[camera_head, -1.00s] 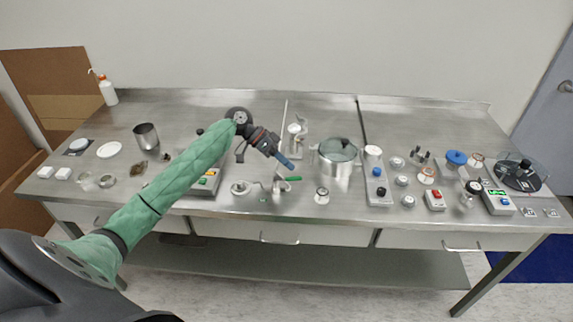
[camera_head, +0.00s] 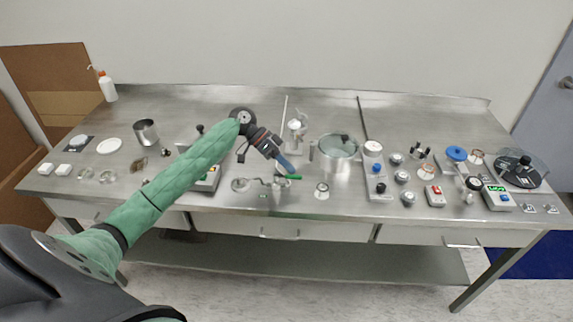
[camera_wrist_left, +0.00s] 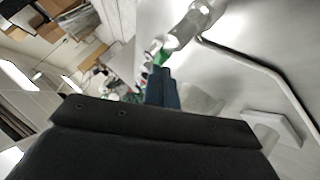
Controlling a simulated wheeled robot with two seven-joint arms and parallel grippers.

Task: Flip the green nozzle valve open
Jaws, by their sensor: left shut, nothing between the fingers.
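The green nozzle valve handle (camera_head: 289,177) is a short green bar on a small metal nozzle fitting (camera_head: 277,186) near the front edge of the table. The handle lies roughly level, pointing right. My left gripper (camera_head: 289,168) is shut with nothing in it, its blue fingertips at the handle in the head view. The left wrist view shows the blue fingers (camera_wrist_left: 163,85) together, with a bit of green (camera_wrist_left: 160,57) just beyond their tips. I cannot tell whether they touch it. My right gripper is not in view.
A glass-lidded pot (camera_head: 338,150) stands right of the nozzle, with a small round jar (camera_head: 321,190) in front. A metal stand (camera_head: 297,127) is behind. A box with buttons (camera_head: 207,181) sits to the left under my arm. Switch boxes and knobs fill the right side.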

